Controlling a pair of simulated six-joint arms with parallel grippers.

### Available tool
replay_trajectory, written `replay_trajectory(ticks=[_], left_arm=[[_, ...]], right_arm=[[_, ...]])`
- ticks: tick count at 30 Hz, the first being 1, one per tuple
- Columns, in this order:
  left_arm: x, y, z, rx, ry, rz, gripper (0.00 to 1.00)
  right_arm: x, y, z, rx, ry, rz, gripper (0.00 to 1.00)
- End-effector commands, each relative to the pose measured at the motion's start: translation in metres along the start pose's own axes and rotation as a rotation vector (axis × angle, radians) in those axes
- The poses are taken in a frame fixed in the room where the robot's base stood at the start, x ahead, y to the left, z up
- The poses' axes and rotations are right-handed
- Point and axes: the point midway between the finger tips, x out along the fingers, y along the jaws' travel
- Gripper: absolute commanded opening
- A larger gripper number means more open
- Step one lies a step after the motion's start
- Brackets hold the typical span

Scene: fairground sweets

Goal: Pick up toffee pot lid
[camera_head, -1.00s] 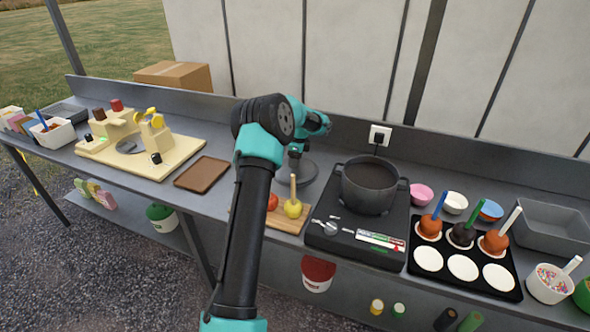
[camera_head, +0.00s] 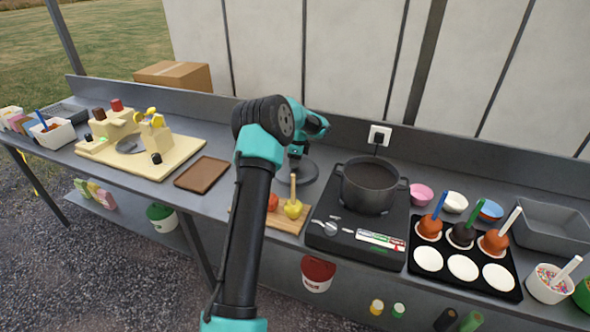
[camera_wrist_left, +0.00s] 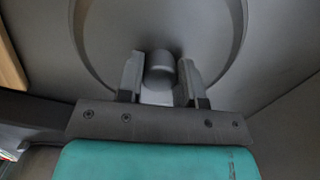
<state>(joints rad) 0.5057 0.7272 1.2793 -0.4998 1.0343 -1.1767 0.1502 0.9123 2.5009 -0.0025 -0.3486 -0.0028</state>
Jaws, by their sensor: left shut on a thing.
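The toffee pot lid (camera_head: 308,174) is a grey round disc on the counter behind the wooden board, left of the hot plate. My left gripper (camera_head: 295,153) points down at its middle. In the left wrist view the lid (camera_wrist_left: 105,30) fills the top, and its round knob (camera_wrist_left: 160,72) sits between my left fingers (camera_wrist_left: 159,78), which are shut on it. I cannot tell any gap under the lid. The dark toffee pot (camera_head: 368,198) stands uncovered on the hot plate, with dark contents. My right gripper is not in view.
The hot plate (camera_head: 340,238) is just right of the lid. A wooden board (camera_head: 288,224) with apples lies in front, partly behind my left arm. A brown tray (camera_head: 203,175) lies to the left. The back ledge and a wall socket (camera_head: 380,135) are behind.

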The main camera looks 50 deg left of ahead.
Motion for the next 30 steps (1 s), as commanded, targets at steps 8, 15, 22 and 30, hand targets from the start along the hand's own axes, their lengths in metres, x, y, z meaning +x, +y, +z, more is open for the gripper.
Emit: replay_trajectory(ticks=[8, 15, 22, 30], left_arm=[[0.0, 0.0, 0.0, 0.0, 0.0, 0.0, 0.05], [-0.003, 0.0, 0.0, 0.0, 0.0, -0.001, 0.05], [-0.029, -0.001, 0.003, -0.001, 0.001, -0.004, 0.05], [-0.077, -0.001, 0.009, -0.001, 0.0, -0.003, 0.05]], right_arm=[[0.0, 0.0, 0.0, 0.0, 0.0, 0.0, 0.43], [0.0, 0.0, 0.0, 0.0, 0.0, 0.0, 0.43], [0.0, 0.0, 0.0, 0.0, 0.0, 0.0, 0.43], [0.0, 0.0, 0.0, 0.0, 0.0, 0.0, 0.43]])
